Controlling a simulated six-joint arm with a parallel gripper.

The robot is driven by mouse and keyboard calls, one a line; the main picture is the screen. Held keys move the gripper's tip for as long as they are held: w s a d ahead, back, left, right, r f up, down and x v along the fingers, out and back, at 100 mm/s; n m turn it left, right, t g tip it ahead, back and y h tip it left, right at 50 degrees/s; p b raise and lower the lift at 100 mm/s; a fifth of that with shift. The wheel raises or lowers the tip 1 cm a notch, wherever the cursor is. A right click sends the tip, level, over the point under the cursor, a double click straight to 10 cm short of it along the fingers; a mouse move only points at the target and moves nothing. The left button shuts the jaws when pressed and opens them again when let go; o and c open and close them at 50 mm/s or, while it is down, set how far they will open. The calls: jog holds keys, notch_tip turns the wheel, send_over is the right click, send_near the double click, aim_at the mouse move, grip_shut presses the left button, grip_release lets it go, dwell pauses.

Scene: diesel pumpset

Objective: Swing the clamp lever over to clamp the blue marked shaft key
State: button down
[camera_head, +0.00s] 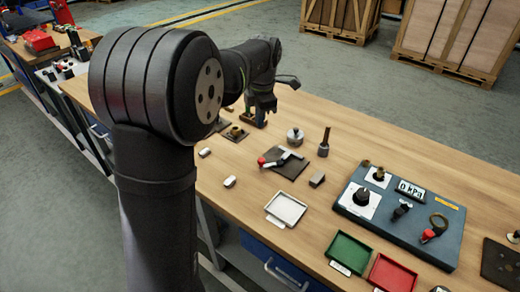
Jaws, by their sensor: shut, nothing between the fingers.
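My gripper (261,108) is at the far side of the bench, pointing down, shut and empty. Its fingertips are small and dark here. Just below it is a small brownish piece with a blue patch (261,123), partly hidden by the gripper; I cannot tell whether they touch or whether this is the shaft key. A lever with a red knob (262,161) and a pale metal arm lies across a dark square plate (291,171), nearer than my gripper and apart from it. It may be the clamp lever; I cannot make out a key under it.
A dark plate with a brass fitting (235,133) is left of the gripper. A round metal part (295,137) and an upright pin (324,142) stand right. A white tray (286,208), green tray (349,252), red tray (392,273) and blue-grey gauge panel (400,218) are nearer. The back right wood is clear.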

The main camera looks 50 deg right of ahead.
jog(key=w+d+f+m, duration=0.1)
jog(key=f+m, duration=0.4)
jog(key=m, duration=0.1)
jog(key=w+d+f+m+t+h, duration=0.1)
jog(key=f+m, duration=0.4)
jog(key=m, duration=0.1)
jog(key=w+d+f+m, duration=0.1)
jog(key=f+m, duration=0.3)
jog(key=m, duration=0.3)
jog(key=shift+w+f+t+h, duration=0.3)
jog(key=shift+w+f+t, duration=0.1)
jog(key=shift+s+a+r, duration=0.1)
jog(key=shift+s+a, duration=0.3)
jog(key=shift+s, duration=0.15)
jog(key=shift+s+a+r, duration=0.1)
jog(key=shift+s+a, duration=0.25)
jog(key=shift+s, duration=0.2)
jog(key=shift+s+a, duration=0.45)
jog(key=shift+s, duration=0.1)
